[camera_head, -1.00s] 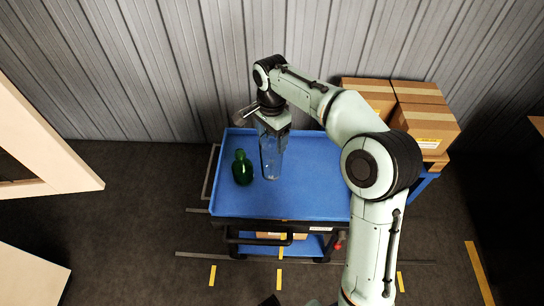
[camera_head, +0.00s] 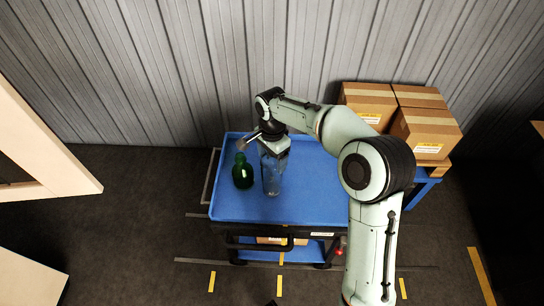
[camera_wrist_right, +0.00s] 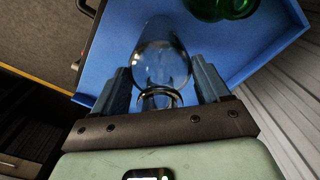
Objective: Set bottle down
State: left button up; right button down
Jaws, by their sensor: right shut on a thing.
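A clear glass bottle (camera_head: 272,178) is upright under my right gripper (camera_head: 274,152) in the head view, over the blue trolley top (camera_head: 310,203). In the right wrist view the clear bottle (camera_wrist_right: 161,65) stands between the two fingers of my right gripper (camera_wrist_right: 162,88), which are shut on its neck end. Whether its base touches the trolley top I cannot tell. A green bottle (camera_head: 243,172) stands on the trolley just left of the clear one, apart from it. It also shows at the top of the right wrist view (camera_wrist_right: 222,7). My left gripper is not in view.
Cardboard boxes (camera_head: 425,131) are stacked behind the trolley at the right. A corrugated wall (camera_head: 220,70) runs along the back. The blue top is clear in front of and to the right of the clear bottle. The trolley has a raised rim.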

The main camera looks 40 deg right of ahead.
grip_release()
jog(key=shift+f, duration=0.1)
notch_tip(320, 180, up, 12)
jog(key=shift+r+p, duration=0.2)
jog(key=shift+p, duration=0.95)
